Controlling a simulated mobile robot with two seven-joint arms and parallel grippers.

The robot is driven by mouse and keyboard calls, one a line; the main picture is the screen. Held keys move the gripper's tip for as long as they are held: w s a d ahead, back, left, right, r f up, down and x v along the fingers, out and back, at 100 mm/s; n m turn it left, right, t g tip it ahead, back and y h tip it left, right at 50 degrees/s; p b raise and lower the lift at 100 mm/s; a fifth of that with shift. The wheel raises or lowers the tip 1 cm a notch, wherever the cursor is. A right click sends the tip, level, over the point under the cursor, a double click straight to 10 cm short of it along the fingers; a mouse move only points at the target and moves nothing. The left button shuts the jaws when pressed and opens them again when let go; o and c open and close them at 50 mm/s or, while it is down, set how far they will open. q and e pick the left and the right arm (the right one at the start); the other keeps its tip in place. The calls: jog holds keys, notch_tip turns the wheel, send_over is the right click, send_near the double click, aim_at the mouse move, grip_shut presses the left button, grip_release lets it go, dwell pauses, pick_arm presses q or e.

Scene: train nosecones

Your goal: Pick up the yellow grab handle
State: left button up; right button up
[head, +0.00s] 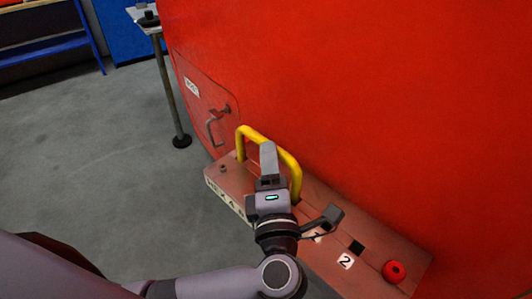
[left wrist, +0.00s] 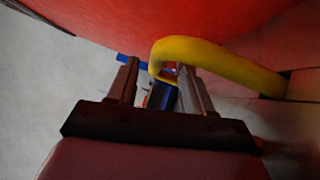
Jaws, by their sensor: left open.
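The yellow grab handle (head: 292,172) is an upright arch on the reddish ledge (head: 232,178) against the red nosecone. My left gripper (head: 268,150) is over the handle in the head view and hides part of its middle. In the left wrist view the open left gripper (left wrist: 155,68) has the bent part of the yellow handle (left wrist: 225,62) at its fingertips. The bar runs right, past the right finger. I cannot tell whether a finger touches it. My right gripper is not in view.
The red nosecone wall (head: 400,100) rises close behind the handle. A hatch with a small grey handle (head: 214,128) is to the left. A red knob (head: 394,271) and number labels (head: 345,261) are on the ledge's right part. Grey floor (head: 90,150) is clear at left.

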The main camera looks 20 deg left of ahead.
pick_arm(q)
jog(key=x, duration=0.4)
jog(key=shift+r+p, duration=0.2)
jog(key=shift+p, duration=0.15)
jog(key=shift+d, duration=0.1)
jog(key=shift+c, duration=0.4)
grip_shut()
jog(key=shift+r, duration=0.1)
